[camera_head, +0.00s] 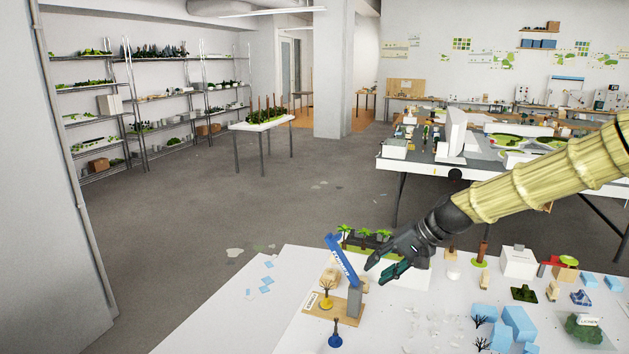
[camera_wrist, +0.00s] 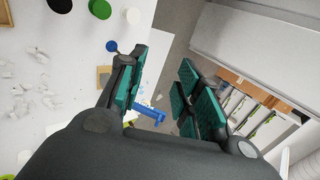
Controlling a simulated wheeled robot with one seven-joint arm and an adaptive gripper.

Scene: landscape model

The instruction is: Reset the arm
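My gripper (camera_head: 378,271) is over the white table, just right of a blue lettered arm piece (camera_head: 341,261) in the head view. In the wrist view its two green-padded fingers (camera_wrist: 163,75) stand well apart with nothing held between them. The blue piece (camera_wrist: 150,114) also shows there, beyond the gap and lower, partly hidden by the left finger. It stands with a grey block (camera_head: 355,302) on a wooden base (camera_head: 336,312). Whether my gripper touches the blue piece cannot be told from the head view; the wrist view suggests they are apart.
The white table (camera_head: 240,312) holds small models: a planter of palms (camera_head: 365,240), a white box (camera_head: 518,261), light-blue blocks (camera_head: 517,322) and a blue pawn-like piece (camera_head: 335,338). A model table (camera_head: 480,165) stands behind my arm. Shelves (camera_head: 155,98) line the left wall.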

